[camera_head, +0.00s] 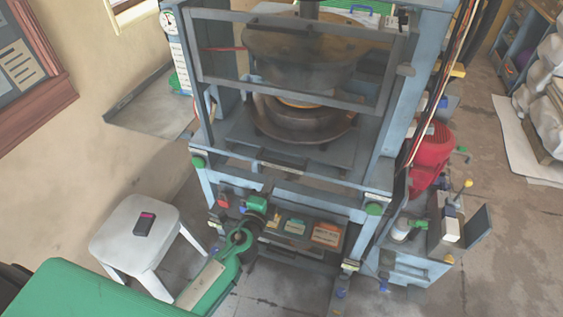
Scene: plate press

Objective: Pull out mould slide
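A blue-grey press (404,110) stands in the middle of the view. Inside it, a round dark mould (312,120) sits on a flat grey slide plate (238,133), under a rusty upper platen (300,50). A pale bar (290,167), perhaps the slide's handle, runs along the front edge below the plate. My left arm, green, reaches in from the lower left. Its dark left gripper (256,214) is in front of the press's lower left, below the bar. The fingers are too small and dark to tell whether they are open. My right gripper is not in view.
A grey-framed guard (285,86) spans the upper press opening. Below is a shelf with small coloured boxes (327,235). A white stool (122,226) holds a dark device (144,224). A red motor (431,155) and control box (450,222) stand right.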

